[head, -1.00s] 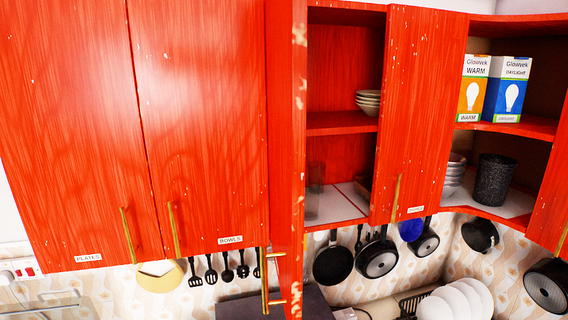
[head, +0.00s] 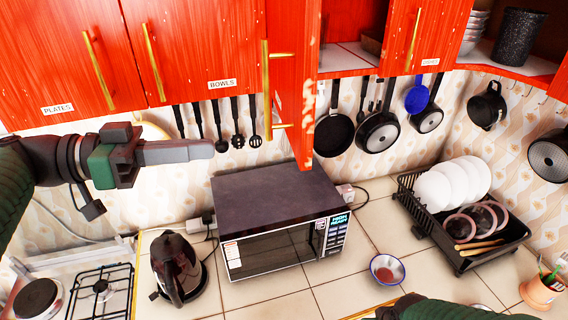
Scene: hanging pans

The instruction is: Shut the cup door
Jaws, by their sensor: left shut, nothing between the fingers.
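A red cabinet door (head: 296,100) stands open near the middle, swung out toward me and seen almost edge-on, with a long brass handle (head: 268,92). I see no readable label on it; I take it as the cup door. Beside it, an open compartment (head: 352,22) shows a pale shelf floor. My left gripper (head: 208,149) comes in from the left, shut and empty, pointing right. In the picture it lies below the BOWLS door and left of the open door, apart from its handle. Of my right arm, only a green part shows at the bottom edge; its gripper is not visible.
The PLATES door (head: 60,60) and BOWLS door (head: 200,50) are shut. Pans (head: 333,134) and utensils (head: 221,130) hang below the cabinets. A microwave (head: 275,215), a kettle (head: 175,268), a bowl (head: 387,269) and a dish rack (head: 465,258) stand on the counter.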

